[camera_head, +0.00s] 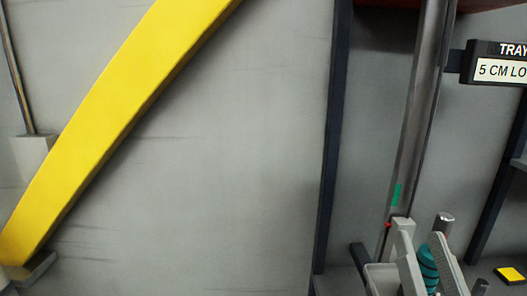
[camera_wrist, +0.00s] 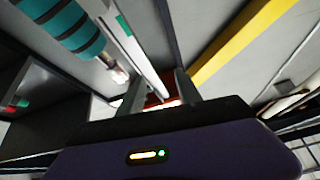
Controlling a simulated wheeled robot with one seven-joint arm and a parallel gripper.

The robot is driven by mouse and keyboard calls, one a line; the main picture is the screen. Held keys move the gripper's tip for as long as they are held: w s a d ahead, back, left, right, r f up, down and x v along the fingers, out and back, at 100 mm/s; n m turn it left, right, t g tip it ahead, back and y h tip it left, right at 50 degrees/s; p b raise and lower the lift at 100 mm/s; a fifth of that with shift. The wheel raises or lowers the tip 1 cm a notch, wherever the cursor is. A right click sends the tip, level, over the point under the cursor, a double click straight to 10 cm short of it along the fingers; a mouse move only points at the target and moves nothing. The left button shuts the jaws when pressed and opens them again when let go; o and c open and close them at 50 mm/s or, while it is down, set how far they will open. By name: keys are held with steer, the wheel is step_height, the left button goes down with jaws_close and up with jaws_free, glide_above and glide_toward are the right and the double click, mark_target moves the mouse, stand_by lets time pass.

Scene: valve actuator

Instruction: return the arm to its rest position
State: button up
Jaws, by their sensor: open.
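My gripper (camera_wrist: 157,84) shows in the wrist view, with its purple body along the bottom edge and two dark fingers pointing up, set apart. I see nothing held between them. Behind the gap are a reddish-orange patch and a pale upright strip, both partly hidden. My gripper cannot be made out in the head view. A teal-and-grey banded cylinder (camera_wrist: 72,28) lies at the upper left of the wrist view, apart from the fingers. In the head view a teal ribbed part (camera_head: 428,268) sits between grey plates (camera_head: 405,262) at the lower right.
A yellow diagonal beam (camera_head: 115,120) crosses the left of the head view and shows in the wrist view (camera_wrist: 240,38). A grey upright post (camera_head: 420,110) stands at right, near a partly cut-off tray sign (camera_head: 500,65). Plain grey wall (camera_head: 235,170) fills the middle.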

steer(key=s+a+f+n+g, duration=0.1)
steer(key=s+f+g, duration=0.8)
steer(key=s+f, duration=1.7)
steer(key=s+n, duration=0.1)
steer(key=s, duration=0.2)
steer(key=shift+a+f+y, duration=0.2)
steer(key=shift+a+y, duration=0.15)
steer(key=shift+y, duration=0.05)
